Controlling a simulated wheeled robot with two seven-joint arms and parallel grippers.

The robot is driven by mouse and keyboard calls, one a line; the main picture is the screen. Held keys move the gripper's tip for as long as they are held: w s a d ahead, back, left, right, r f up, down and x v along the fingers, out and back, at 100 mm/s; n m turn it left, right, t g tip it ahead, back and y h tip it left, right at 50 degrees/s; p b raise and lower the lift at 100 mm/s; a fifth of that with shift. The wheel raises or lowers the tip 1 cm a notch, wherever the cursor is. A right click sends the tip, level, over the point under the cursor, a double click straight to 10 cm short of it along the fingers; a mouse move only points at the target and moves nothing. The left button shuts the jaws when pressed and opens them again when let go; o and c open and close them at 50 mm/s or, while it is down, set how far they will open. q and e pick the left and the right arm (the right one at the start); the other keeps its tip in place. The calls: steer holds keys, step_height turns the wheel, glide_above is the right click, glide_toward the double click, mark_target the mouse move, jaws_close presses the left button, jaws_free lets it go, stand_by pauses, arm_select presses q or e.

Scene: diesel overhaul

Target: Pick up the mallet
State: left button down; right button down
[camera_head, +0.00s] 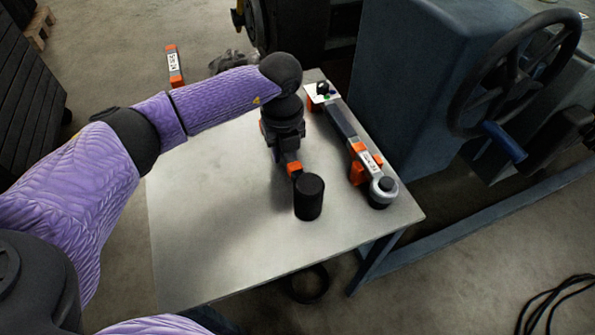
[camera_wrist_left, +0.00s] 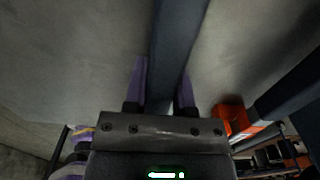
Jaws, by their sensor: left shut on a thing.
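The mallet has a black cylindrical head (camera_head: 309,197) over the front right part of the grey table (camera_head: 215,235). Its handle runs back from the head under my left gripper (camera_head: 288,152), which hides most of it. In the left wrist view a dark grey-blue handle (camera_wrist_left: 175,50) passes between the two purple fingers of my left gripper (camera_wrist_left: 160,90), which is shut on it. I cannot tell whether the mallet head touches the tabletop. My right gripper is not in view.
A long wrench-like tool (camera_head: 345,125) with orange holders (camera_head: 357,172) lies close to the right of the mallet. A blue machine with a black handwheel (camera_head: 515,75) stands right of the table. The left part of the tabletop is clear.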

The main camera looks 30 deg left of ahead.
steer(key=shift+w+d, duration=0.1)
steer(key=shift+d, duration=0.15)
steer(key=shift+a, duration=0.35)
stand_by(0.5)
